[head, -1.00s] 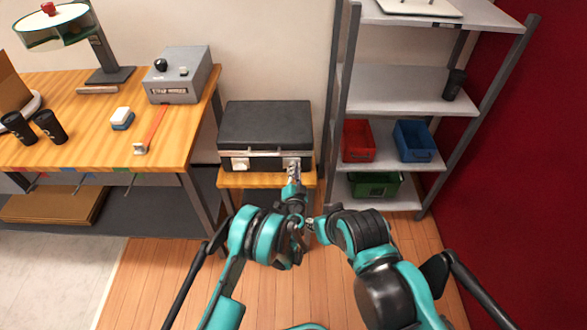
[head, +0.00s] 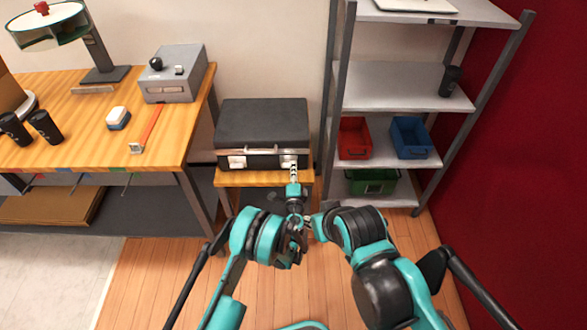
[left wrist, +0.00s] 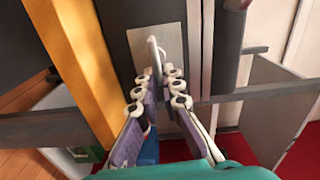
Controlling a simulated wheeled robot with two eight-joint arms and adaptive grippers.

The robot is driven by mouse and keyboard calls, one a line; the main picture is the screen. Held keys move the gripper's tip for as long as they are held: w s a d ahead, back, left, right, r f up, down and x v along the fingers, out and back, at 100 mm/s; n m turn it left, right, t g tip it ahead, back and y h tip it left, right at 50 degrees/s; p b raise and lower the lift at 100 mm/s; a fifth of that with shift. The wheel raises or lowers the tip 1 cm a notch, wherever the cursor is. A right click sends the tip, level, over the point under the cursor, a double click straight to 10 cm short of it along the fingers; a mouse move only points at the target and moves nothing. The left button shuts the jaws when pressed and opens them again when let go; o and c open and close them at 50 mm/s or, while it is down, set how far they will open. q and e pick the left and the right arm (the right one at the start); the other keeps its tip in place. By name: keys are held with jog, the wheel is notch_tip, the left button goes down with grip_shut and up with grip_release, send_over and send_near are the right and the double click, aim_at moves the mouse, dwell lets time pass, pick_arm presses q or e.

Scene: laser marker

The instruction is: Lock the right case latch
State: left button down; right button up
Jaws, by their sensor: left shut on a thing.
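The black case (head: 262,124) is closed and lies flat on a small wooden stand. Its right latch (head: 288,161) is a light metal plate on the front face; the left latch (head: 237,162) is at the left of the same face. My left gripper (head: 294,170) is at the right latch, fingers pointing at the case. In the left wrist view the fingers (left wrist: 157,88) flank the narrow latch lever (left wrist: 152,50) in front of the silver latch plate (left wrist: 167,42), shut on it. My right gripper (head: 309,222) is low in front of the stand, mostly hidden by arm links.
The wooden stand (head: 231,179) carries the case. A workbench (head: 75,142) with a grey control box (head: 173,80) is on the left. A metal shelf (head: 405,92) with red (head: 355,139), blue (head: 411,139) and green (head: 371,182) bins stands close on the right.

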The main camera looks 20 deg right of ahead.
pick_arm(q)
jog(key=shift+f+m, duration=0.1)
jog(key=shift+m, duration=0.4)
jog(key=c, duration=1.7)
grip_release()
notch_tip(320, 180, up, 10)
